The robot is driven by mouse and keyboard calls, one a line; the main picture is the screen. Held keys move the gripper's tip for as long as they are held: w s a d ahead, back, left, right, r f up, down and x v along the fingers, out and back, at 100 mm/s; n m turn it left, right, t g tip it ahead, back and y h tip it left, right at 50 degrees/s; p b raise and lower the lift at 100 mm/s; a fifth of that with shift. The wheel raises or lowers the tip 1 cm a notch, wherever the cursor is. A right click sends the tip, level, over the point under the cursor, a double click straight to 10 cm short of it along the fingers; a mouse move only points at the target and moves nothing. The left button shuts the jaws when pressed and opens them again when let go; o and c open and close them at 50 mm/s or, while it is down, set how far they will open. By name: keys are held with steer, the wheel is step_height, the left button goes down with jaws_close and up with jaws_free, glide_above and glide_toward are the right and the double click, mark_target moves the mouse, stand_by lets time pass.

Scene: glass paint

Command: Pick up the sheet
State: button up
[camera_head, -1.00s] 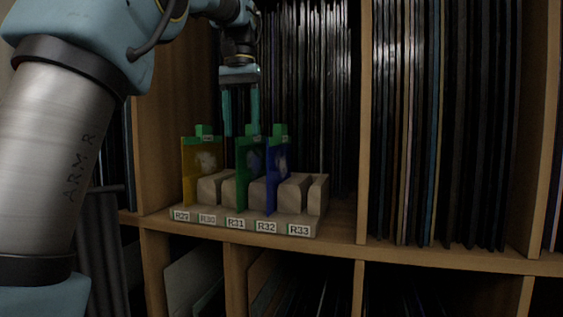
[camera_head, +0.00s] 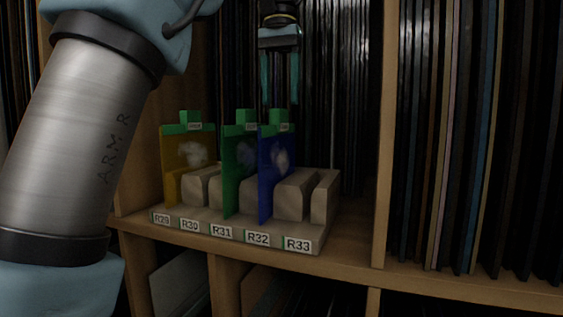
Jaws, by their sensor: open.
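Several coloured sheets stand upright in a pale slotted rack (camera_head: 325,205) with labels R29 to R33 along its front. The yellow sheet (camera_head: 175,160) is at the left, the green sheet (camera_head: 233,190) in the middle by R31, and the blue sheet (camera_head: 268,180) right beside it by R32. Each has a green top edge with a raised tab and a small label. My gripper (camera_head: 279,88) points down, open and empty.
The rack sits on a wooden shelf (camera_head: 355,240) between uprights. A wooden divider (camera_head: 386,150) is at the right. Dark thin panels (camera_head: 335,90) stand packed behind, and more panels (camera_head: 445,140) fill the right compartment. My arm covers the left.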

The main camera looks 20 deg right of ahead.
mark_target(279, 130)
steer(key=shift+w+f+p, duration=0.1)
steer(key=shift+f+p, duration=0.3)
steer(key=shift+f, duration=3.75)
steer(key=shift+c, duration=0.4)
jaws_close()
steer(key=shift+r, duration=0.1)
